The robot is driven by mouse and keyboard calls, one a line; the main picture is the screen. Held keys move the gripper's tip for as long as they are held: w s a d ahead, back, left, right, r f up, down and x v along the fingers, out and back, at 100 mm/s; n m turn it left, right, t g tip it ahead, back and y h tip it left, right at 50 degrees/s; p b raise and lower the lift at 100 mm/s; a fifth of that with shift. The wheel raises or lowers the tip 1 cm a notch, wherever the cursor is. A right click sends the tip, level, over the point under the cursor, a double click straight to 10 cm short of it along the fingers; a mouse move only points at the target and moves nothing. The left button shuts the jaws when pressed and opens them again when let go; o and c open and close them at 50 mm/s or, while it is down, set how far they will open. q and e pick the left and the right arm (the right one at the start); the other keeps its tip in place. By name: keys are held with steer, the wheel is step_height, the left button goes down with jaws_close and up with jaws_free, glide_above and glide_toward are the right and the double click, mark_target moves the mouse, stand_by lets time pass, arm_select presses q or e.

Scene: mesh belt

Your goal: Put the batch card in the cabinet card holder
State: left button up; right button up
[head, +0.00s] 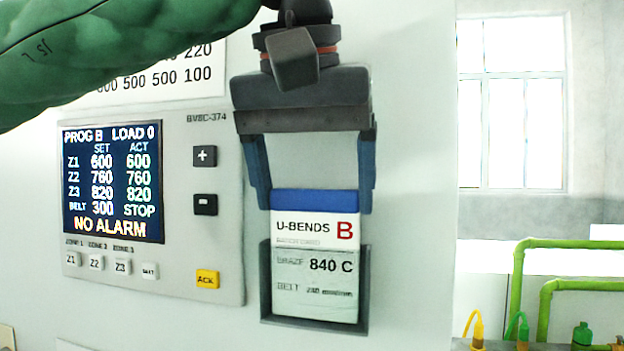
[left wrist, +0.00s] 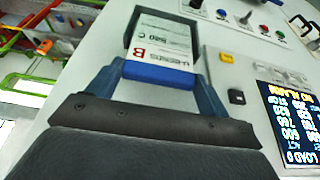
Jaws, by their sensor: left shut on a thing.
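The batch card (head: 300,234) is white with a blue top band and reads "U-BENDS B". It stands upright on the cabinet face, its lower part inside the grey card holder (head: 265,292), its upper part above the rim. My left gripper (head: 315,203) is above the holder, pointing down, shut on the card with one blue finger at each side edge of the blue band. In the left wrist view, the card (left wrist: 158,45) sits between the fingers (left wrist: 160,77) and its far end is in the holder (left wrist: 130,32). My right gripper is in neither view.
A control panel (head: 222,270) with a display (head: 112,180) and buttons is left of the holder. A printed number sheet (head: 160,85) is above it. The cabinet's right edge is near the holder; green pipes (head: 530,265) and a window (head: 510,130) lie beyond.

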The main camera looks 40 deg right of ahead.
arm_select(q)
steer(key=shift+f, duration=0.15)
steer(key=o, duration=1.2)
steer(key=shift+s+a+r, duration=0.15)
steer(key=shift+r, duration=0.35)
steer(key=b+v, duration=0.2)
steer(key=v, duration=0.5)
steer(key=shift+f, duration=0.1)
